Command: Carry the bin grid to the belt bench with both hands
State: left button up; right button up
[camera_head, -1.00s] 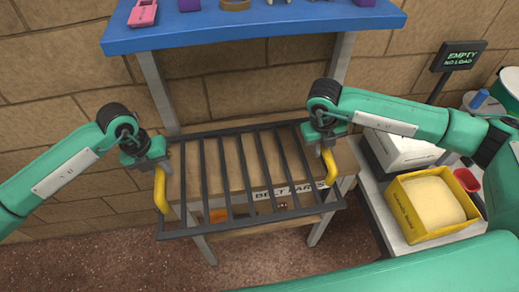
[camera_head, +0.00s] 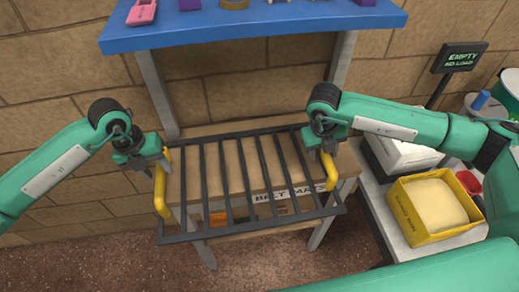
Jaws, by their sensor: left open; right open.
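The bin grid (camera_head: 230,175) is a dark frame of parallel bars with a yellow handle at each end. It lies over the wooden top of the belt bench (camera_head: 285,179), its front edge reaching past the bench's front. The bench carries a partly covered "BELT PARTS" label. My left gripper (camera_head: 158,164) is open at the top of the left yellow handle (camera_head: 161,192), slightly to its left. My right gripper (camera_head: 325,150) is open at the top of the right yellow handle (camera_head: 329,170). I cannot tell whether either finger pair still touches its handle.
A blue shelf (camera_head: 255,34) with small items stands above the bench. To the right, a side table (camera_head: 393,226) holds a yellow box (camera_head: 437,232) and a white case. An "EMPTY NO LOAD" sign (camera_head: 459,57) stands behind. Brown floor is clear in front at left.

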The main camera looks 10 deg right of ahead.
jog(key=shift+r, duration=0.15)
pick_arm(q)
notch_tip(320, 180, up, 9)
jog(key=a, duration=0.1)
jog(key=shift+a, duration=0.4)
pick_arm(e)
notch_tip(320, 180, up, 11)
jog(key=a, duration=0.2)
jog(key=shift+a+r, duration=0.15)
jog(key=shift+r, duration=0.05)
pick_arm(q)
jog(key=shift+s, duration=0.1)
pick_arm(e)
jog(key=shift+s, duration=0.1)
